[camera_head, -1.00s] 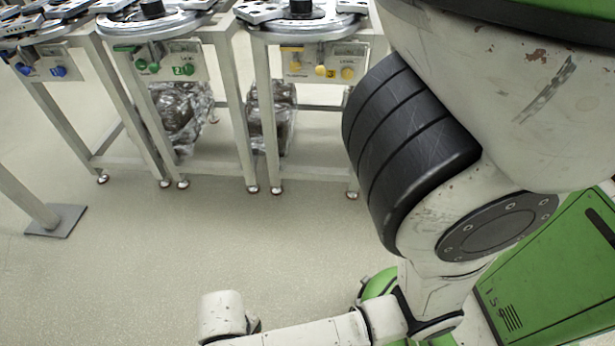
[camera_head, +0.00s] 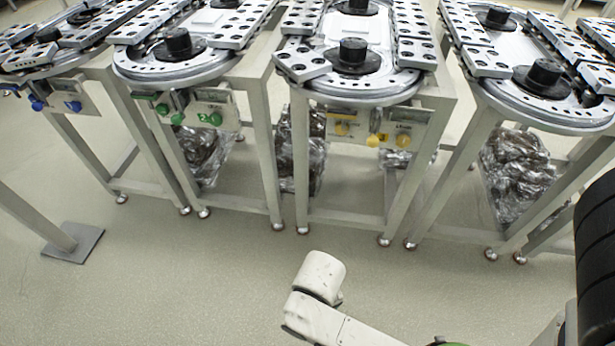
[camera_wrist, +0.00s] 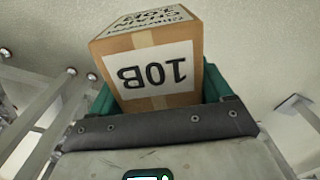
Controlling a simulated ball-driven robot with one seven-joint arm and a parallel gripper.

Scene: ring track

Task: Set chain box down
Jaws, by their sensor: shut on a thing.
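The chain box (camera_wrist: 155,65) is a brown cardboard box with white labels. In the wrist view its near label reads "10B" upside down, and its other label, also upside down, includes "CHAIN". My gripper (camera_wrist: 158,88) is shut on it, with green fingers along its left and right sides. A dark grey strip with bolts crosses in front of the box's near lower edge. The box is tilted in this view, with pale floor behind it. The box and gripper do not show in the head view, where only parts of my arm are seen.
Ring-track tables stand in a row, including the green-button one (camera_head: 190,67), the yellow-button one (camera_head: 362,92) and one at right (camera_head: 545,118). Plastic-wrapped bundles (camera_head: 515,165) sit beneath. A post with a square foot (camera_head: 73,243) stands at left. The front floor (camera_head: 190,285) is clear.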

